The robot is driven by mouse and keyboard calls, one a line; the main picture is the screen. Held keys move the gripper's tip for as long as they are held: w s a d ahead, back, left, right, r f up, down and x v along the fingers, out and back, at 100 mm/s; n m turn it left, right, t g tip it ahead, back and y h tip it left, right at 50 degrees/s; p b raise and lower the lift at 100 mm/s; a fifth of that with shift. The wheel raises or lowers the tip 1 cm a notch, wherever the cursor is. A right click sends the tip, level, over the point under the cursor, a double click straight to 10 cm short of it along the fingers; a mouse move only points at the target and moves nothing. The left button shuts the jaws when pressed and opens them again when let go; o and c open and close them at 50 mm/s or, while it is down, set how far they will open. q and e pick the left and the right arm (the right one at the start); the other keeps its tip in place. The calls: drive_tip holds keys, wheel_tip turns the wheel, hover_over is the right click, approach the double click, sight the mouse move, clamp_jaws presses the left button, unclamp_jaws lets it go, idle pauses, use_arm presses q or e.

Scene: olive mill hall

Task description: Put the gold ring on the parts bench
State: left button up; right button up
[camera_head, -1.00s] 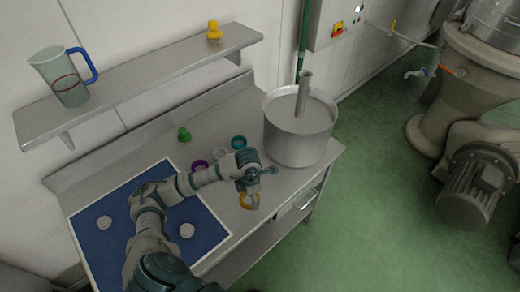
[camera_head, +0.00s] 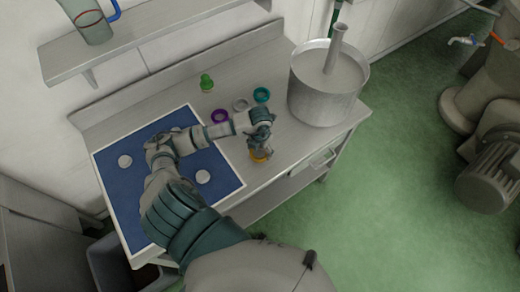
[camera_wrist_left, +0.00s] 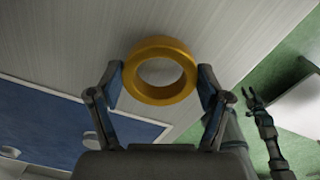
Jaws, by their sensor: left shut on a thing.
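The gold ring (camera_head: 259,156) is in my left gripper (camera_head: 260,147), over the front part of the grey metal bench (camera_head: 262,178), to the right of the blue mat. In the left wrist view the gold ring (camera_wrist_left: 137,80) sits between the two fingers of my left gripper (camera_wrist_left: 160,82), which are shut on its outer sides. The pale bench top (camera_wrist_left: 60,50) shows behind it. I cannot tell how high the ring is above the bench. My right gripper (camera_wrist_left: 254,103) shows small at the right of the left wrist view, with its fingers apart; it is outside the head view.
A large pot (camera_head: 320,95) fills the bench's right end. White discs (camera_head: 203,176) lie on the blue mat (camera_head: 132,190). A shelf (camera_head: 150,45) hangs behind.

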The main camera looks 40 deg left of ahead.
use_arm(q)
drive_tip(key=shift+a+f, duration=0.1)
drive_tip(key=shift+f, duration=0.4)
drive_tip(key=shift+a+f, duration=0.1)
drive_tip(key=shift+a, duration=0.3)
drive_tip(key=o, duration=1.1)
drive_tip(key=shift+a, duration=0.15)
drive_tip(key=shift+o, duration=1.2)
drive_tip(key=shift+a+f, duration=0.1)
drive_tip(key=shift+a, duration=0.05)
drive_tip(key=shift+d, duration=0.35)
drive_tip(key=shift+d+r, duration=0.1)
drive_tip(key=shift+r, duration=0.1)
drive_tip(key=shift+d+r, duration=0.1)
drive_tip(key=shift+r, duration=0.3)
wheel_tip(320, 180, up, 11)
drive_tip(key=shift+b, duration=0.35)
use_arm(e)
drive_tip(key=shift+a+f, duration=0.15)
drive_tip(key=shift+f, duration=0.1)
